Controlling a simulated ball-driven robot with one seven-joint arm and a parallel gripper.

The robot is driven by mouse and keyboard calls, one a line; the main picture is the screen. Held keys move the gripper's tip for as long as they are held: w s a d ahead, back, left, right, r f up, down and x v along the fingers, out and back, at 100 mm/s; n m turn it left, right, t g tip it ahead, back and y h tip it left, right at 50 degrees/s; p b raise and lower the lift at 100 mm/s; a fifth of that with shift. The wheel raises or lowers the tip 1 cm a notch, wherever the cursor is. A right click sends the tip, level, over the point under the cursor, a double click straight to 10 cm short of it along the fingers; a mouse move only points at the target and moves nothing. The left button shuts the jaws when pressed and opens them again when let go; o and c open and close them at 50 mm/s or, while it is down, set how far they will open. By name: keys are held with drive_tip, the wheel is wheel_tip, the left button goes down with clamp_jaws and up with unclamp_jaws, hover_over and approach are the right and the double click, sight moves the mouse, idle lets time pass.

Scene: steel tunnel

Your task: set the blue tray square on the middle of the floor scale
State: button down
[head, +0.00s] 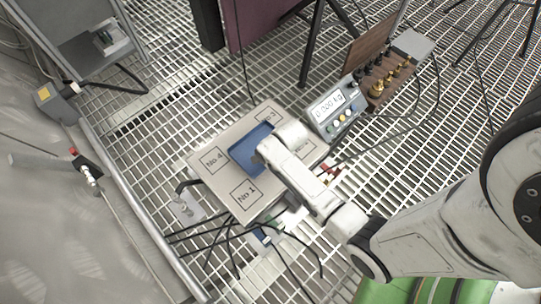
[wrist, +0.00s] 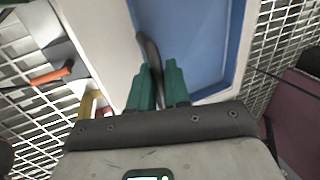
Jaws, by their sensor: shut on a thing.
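The blue tray (head: 243,151) is over the middle of the beige floor scale (head: 220,180), between the numbered corner labels. My gripper (head: 264,149) reaches in from the right and covers the tray's right part. In the wrist view the green fingers (wrist: 158,88) are shut at the near edge of the blue tray (wrist: 190,40), around a dark curved piece that looks like its handle. The tray's sides look roughly in line with the scale's edges. I cannot tell whether the tray rests on the plate or hangs just above it.
A scale readout box (head: 333,108) stands beyond the plate's upper right, next to a wooden board with brass weights (head: 378,90). Black cables lie around the scale's lower edge. A rail and steel wall run along the left. Open grating surrounds the scale.

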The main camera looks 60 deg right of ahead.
drive_tip(key=shift+w+d+f+b, duration=0.1)
drive_tip(key=shift+w+f+b, duration=0.25)
drive_tip(key=shift+f, duration=0.15)
drive_tip(key=b+x, duration=0.1)
drive_tip(key=x, duration=0.2)
drive_tip(key=shift+s+f+b, duration=0.2)
drive_tip(key=shift+s+b, duration=0.1)
drive_tip(key=shift+b, duration=0.05)
drive_tip(key=c, duration=1.1)
unclamp_jaws()
drive_tip(key=shift+r, duration=0.15)
